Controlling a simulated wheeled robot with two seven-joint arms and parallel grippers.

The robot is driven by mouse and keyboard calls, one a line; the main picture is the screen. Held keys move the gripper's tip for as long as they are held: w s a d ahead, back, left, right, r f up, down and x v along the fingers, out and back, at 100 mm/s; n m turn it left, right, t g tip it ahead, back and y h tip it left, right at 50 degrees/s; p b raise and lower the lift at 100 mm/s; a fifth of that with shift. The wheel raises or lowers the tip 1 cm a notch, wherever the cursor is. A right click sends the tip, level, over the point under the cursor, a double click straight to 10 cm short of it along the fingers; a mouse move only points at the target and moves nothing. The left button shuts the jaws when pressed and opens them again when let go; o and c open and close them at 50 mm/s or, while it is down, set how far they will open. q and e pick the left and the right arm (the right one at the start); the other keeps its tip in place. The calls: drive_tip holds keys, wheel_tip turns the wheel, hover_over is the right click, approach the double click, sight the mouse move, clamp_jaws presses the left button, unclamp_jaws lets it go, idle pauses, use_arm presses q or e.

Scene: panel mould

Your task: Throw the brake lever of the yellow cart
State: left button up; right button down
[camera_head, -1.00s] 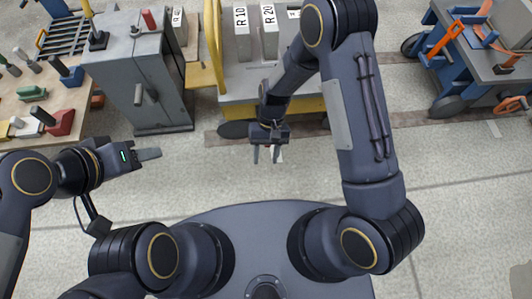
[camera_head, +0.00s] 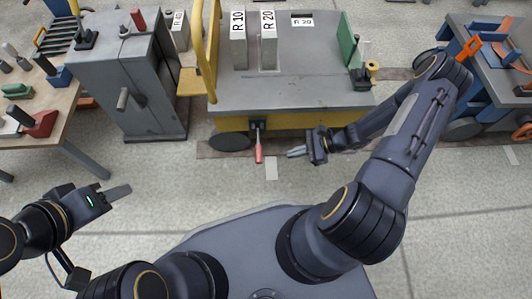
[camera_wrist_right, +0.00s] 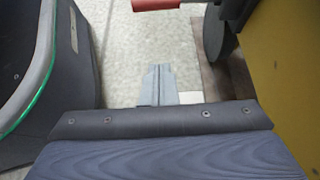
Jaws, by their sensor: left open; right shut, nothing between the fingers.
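The yellow cart (camera_head: 290,122) has a grey deck and stands at the upper middle. Its brake lever, with a red grip (camera_head: 258,150), hangs from a dark mount low on the cart's near side and points down toward me. The red grip also shows at the top edge of the right wrist view (camera_wrist_right: 155,4). My right gripper (camera_head: 297,152) is shut and empty, a little to the right of the lever and apart from it. Its fingers show in the right wrist view (camera_wrist_right: 158,85). My left gripper (camera_head: 118,193) is open and empty over bare floor at the left.
Plates marked R 10 (camera_head: 238,48) and R 20 (camera_head: 269,48) stand on the cart's deck. A grey cabinet (camera_head: 125,85) stands left of the cart, beside a workbench with tools. A blue trolley (camera_head: 490,60) is at the right. The floor in front is clear.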

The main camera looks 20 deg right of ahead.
sight(258, 147)
drive_tip(key=b+x, duration=0.5)
drive_tip(key=x, duration=0.5)
use_arm(q)
wheel_tip(258, 147, down, 5)
drive_tip(key=shift+f, duration=0.1)
use_arm(e)
drive_tip(key=r, duration=0.4)
drive_tip(key=shift+a, duration=0.3)
